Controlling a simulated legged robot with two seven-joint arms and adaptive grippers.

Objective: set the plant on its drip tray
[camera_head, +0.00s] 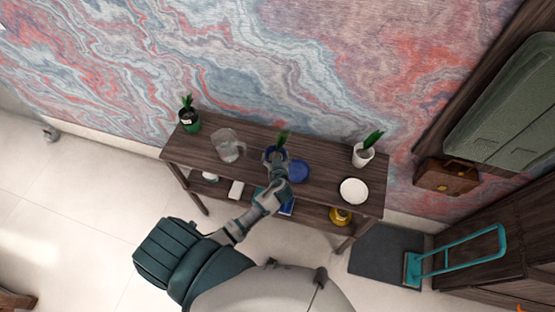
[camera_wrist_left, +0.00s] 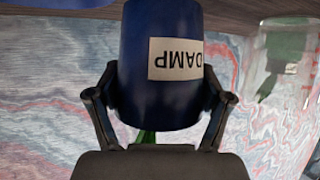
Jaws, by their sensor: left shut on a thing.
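My left gripper (camera_head: 277,161) is shut on a dark blue plant pot (camera_wrist_left: 160,95) with a white label reading "DAMP". One finger lies on each side of the pot in the left wrist view, where the pot appears upside down. In the head view the pot's green plant (camera_head: 283,138) shows above the gripper, and the gripper hides much of the pot. A round blue drip tray (camera_head: 299,171) lies on the wooden table just right of the pot. Whether the pot's base touches the table I cannot tell. My right gripper is not in view.
A glass pitcher (camera_head: 228,146) stands left of the pot, with a green-potted plant (camera_head: 189,121) farther left. A white-potted plant (camera_head: 363,155) and a white plate (camera_head: 354,191) are at the right. The table (camera_head: 325,164) is clear between the blue tray and these.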

